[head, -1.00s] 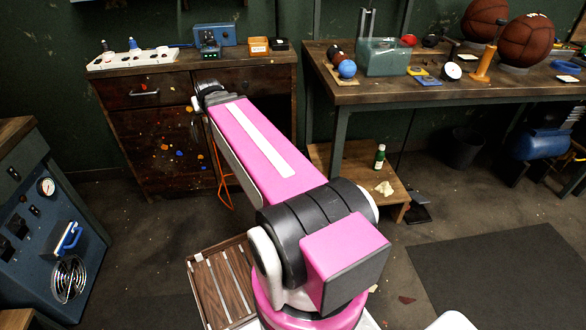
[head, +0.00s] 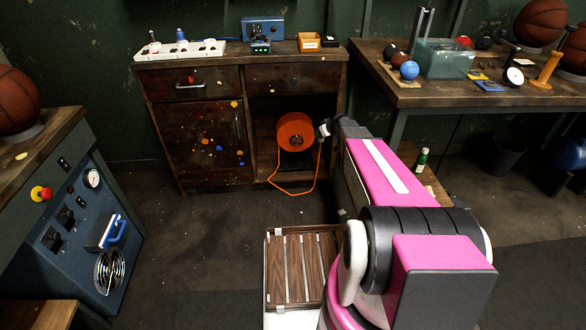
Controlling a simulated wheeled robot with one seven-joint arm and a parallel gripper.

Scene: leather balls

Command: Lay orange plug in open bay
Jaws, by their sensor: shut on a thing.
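The open bay (head: 262,112) is the doorless right half of the wooden cabinet. An orange cable reel (head: 295,132) stands inside it. An orange cord (head: 290,193) loops from the reel down to the bay's front and up to my gripper (head: 325,128). My gripper is at the bay's right side, beside the reel, at about the height of the reel's upper half. It is shut on the cord's end, the orange plug. The plug is small and mostly hidden by the fingers; a pale piece shows there. I cannot tell whether it touches anything else.
On the cabinet top lie a white power strip (head: 180,50) with a blue plug, a blue box (head: 263,29) and an orange bin (head: 309,42). A workbench (head: 430,95) stands to the right. A blue machine (head: 80,240) stands at left.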

